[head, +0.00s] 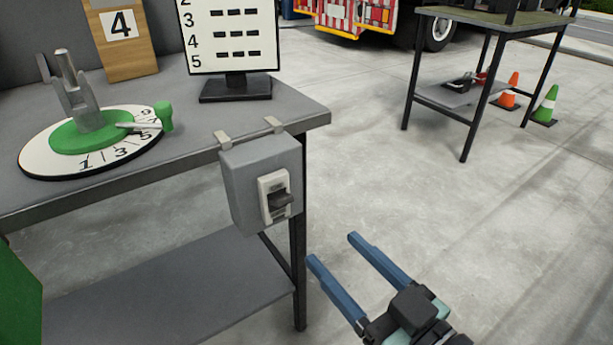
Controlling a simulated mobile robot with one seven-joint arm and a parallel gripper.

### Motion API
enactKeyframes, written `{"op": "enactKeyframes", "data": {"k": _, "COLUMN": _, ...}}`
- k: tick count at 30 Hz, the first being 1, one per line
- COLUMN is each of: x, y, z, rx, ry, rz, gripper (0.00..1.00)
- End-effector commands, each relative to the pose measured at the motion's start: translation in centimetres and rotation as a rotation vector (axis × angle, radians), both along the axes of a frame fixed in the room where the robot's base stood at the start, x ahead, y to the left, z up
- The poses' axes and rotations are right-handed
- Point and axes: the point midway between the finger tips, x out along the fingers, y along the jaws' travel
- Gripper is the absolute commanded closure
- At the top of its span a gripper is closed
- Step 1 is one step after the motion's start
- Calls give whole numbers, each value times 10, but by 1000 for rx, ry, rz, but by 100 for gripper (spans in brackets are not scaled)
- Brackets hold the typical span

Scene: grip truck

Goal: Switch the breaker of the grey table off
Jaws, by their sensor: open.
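The breaker is a grey box (262,182) hung by two hooks over the right end of the grey table (190,95). Its face has a white plate with a dark switch lever (279,200), which sticks out toward the right. I cannot tell from the lever which position counts as off. My gripper (332,260) is in the lower right, below and to the right of the breaker. Its two blue fingers are spread apart with nothing between them, and they do not touch the breaker.
On the grey table are a round numbered dial (90,140) with a green handle, a sign (230,35) on a black stand and a wooden board marked 4 (122,40). A second table (495,25), cones (545,105) and a red truck stand behind. Open floor lies right.

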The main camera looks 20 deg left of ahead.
Motion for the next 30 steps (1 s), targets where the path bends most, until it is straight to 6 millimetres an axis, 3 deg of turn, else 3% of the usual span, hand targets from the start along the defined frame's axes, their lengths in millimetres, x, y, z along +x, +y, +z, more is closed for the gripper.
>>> {"op": "enactKeyframes", "data": {"k": 18, "x": 67, "y": 87, "z": -2, "rx": 0, "ry": -1, "rz": 2, "gripper": 32}}
{"op": "enactKeyframes", "data": {"k": 30, "x": 78, "y": 100, "z": -1, "rx": 0, "ry": 0, "rz": -2, "gripper": 32}}
